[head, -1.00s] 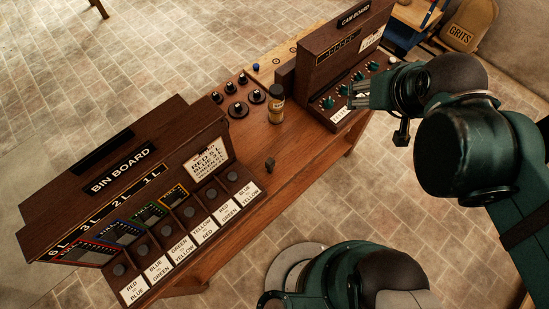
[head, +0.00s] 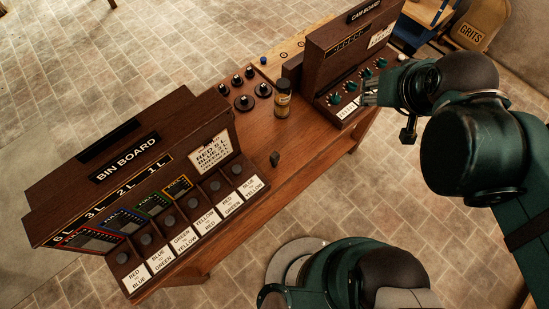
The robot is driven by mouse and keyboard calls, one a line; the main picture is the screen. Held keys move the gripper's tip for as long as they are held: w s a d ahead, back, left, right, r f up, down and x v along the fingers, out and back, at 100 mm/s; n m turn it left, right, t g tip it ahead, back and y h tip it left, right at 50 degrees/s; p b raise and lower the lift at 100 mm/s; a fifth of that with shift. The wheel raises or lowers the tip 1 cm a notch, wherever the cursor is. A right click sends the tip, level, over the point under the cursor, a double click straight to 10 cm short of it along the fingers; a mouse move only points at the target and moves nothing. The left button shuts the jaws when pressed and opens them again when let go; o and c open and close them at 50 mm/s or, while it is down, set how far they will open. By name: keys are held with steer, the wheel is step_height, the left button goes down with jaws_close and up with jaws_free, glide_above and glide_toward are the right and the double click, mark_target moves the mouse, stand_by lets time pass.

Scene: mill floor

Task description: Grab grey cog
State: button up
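A small dark grey piece (head: 274,159) stands on the bare wooden table top between the two boards. It may be the grey cog, but it is too small for me to make out teeth. My gripper (head: 367,93) is at the upper right, in front of the cam board (head: 332,62) and close to its row of green knobs. It is well to the right of the grey piece and apart from it. I cannot tell how far its fingers are spread. Nothing shows held in it.
The bin board (head: 135,165), with labelled knobs along its front, fills the table's left. A jar (head: 282,100) with a dark lid stands behind the grey piece, beside several black knobbed pieces (head: 243,103). The table top (head: 300,140) around the grey piece is mostly clear.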

steer(key=n+g+b, duration=0.7)
steer(key=n+b, duration=0.1)
steer(key=n, duration=0.2)
glide_above(275, 155)
step_height(275, 155, down, 27)
steer(key=shift+w+d+f, duration=0.1)
steer(key=shift+w+d, duration=0.05)
steer(key=shift+s+a+f+n, duration=0.2)
steer(key=shift+a+f+n, duration=0.05)
steer(key=shift+f+n, duration=0.1)
steer(key=shift+f+b, duration=0.4)
steer(key=shift+f, duration=0.9)
steer(key=shift+f, duration=0.15)
steer(key=shift+w+f+b, duration=0.1)
steer(key=shift+f+b, duration=0.35)
steer(key=shift+f, duration=2)
